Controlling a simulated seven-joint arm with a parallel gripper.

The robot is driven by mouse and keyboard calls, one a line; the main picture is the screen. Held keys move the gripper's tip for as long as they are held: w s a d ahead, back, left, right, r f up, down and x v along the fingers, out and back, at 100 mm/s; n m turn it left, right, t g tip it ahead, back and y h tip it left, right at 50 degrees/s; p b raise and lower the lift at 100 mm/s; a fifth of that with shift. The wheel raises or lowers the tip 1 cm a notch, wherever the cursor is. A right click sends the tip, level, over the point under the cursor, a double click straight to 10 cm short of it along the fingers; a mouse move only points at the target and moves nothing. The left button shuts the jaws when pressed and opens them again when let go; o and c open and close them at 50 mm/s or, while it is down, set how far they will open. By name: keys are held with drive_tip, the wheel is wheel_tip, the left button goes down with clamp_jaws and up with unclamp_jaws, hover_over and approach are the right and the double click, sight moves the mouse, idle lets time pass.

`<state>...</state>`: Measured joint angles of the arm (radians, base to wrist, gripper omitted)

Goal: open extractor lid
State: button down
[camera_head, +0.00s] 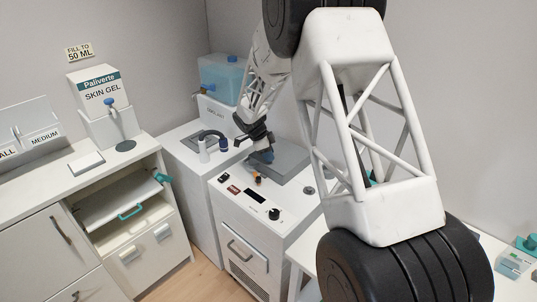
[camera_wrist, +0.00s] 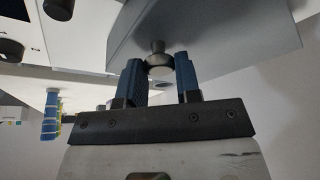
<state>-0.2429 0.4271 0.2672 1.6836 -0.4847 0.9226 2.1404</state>
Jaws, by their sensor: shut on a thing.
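The extractor is the white cabinet (camera_head: 238,205) in the middle of the head view, with a knob and a dark display on top. Its grey lid (camera_head: 291,163) lies behind the controls, partly hidden by my arm; whether it is raised at all I cannot tell. In the wrist view the lid (camera_wrist: 225,35) is a large grey slab with a round metal knob (camera_wrist: 158,58) on it. My gripper (camera_wrist: 159,65) is shut on this knob, one blue finger on each side. In the head view my gripper (camera_head: 262,155) is at the lid's left edge.
A sink-like unit with a tap (camera_head: 212,138) and a blue tank (camera_head: 221,78) stand behind left. A skin gel dispenser (camera_head: 100,100) stands on the left counter, above an open compartment with a teal-handled tray (camera_head: 130,211). A teal item (camera_head: 525,245) lies at far right.

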drive_tip(key=shift+r, duration=0.2)
drive_tip(key=shift+w+d+r, duration=0.2)
drive_tip(key=shift+r, duration=0.5)
drive_tip(key=shift+w+d+r, duration=0.25)
drive_tip(key=shift+r, duration=0.45)
drive_tip(key=shift+w+d+r, duration=0.2)
drive_tip(key=shift+r, duration=0.5)
drive_tip(key=w+d+r+n+g+y, duration=0.1)
drive_tip(key=w+d+r+g+y, duration=0.3)
drive_tip(key=w+d+r, duration=0.3)
drive_tip(key=shift+w+d+r, duration=0.4)
drive_tip(key=shift+w+d, duration=0.15)
drive_tip(key=shift+w, duration=0.05)
drive_tip(key=shift+f, duration=0.1)
drive_tip(key=c, duration=0.8)
unclamp_jaws()
drive_tip(key=shift+d+r, duration=0.1)
drive_tip(key=shift+r, duration=0.25)
